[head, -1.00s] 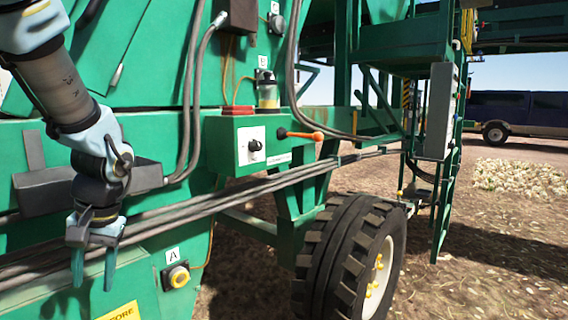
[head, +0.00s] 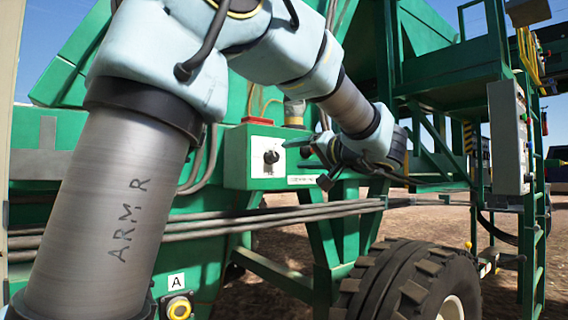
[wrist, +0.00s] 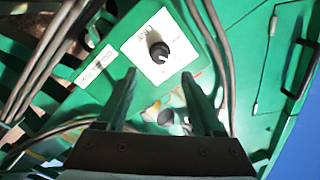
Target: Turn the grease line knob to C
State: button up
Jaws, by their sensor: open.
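The black knob (head: 271,157) sits on a white plate (head: 262,171) on the front of a green box (head: 236,160). It also shows in the wrist view (wrist: 158,52), just beyond my fingertips. Marks on the plate are too small to read, and I cannot tell which letter the knob points at. My gripper (head: 312,148) is to the right of the knob in the head view, apart from it. In the wrist view my gripper (wrist: 158,75) is open and empty, with its two fingers spread either side of the line to the knob.
Grey hoses (head: 190,165) run down left of the box, and long pipes (head: 260,222) pass below it. A big tyre (head: 405,285) stands lower right. A yellow button (head: 179,308) labelled A is at bottom left. A grey cabinet (head: 507,135) and a ladder are at right.

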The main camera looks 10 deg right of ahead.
aim_at(275, 157)
jog(key=x, duration=0.8)
jog(key=shift+w+a+f, duration=0.1)
jog(key=shift+w+a, duration=0.1)
jog(key=shift+w, duration=0.05)
jog(key=shift+c, duration=0.3)
grip_shut()
